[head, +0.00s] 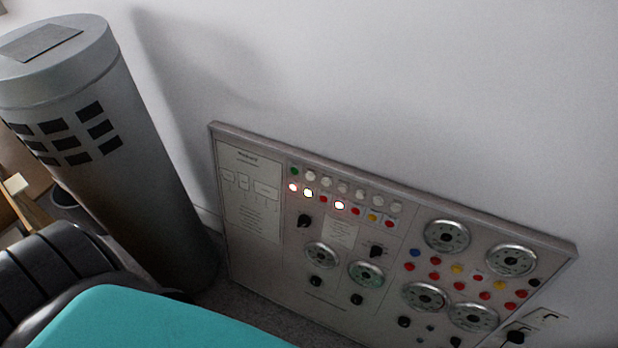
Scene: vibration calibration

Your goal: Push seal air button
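A grey control panel (267,271) leans at an angle across the lower middle and right, against the wall. Its upper row holds round buttons, a green one (294,171) and several white ones (343,188). Just below is a row of small lamps or buttons; a few glow white, including one lit lamp (339,205), and others are red or yellow. More coloured buttons (457,268) sit among the dials on the right. The labels are too small to read, so I cannot tell which is the seal air button. Neither gripper is in view.
A tall grey cylinder (150,190) with dark vents stands left of the panel. The panel also carries round dials (447,236) and black knobs (305,221). A teal surface (150,322) fills the lower foreground. The pale wall (400,80) above the panel is bare.

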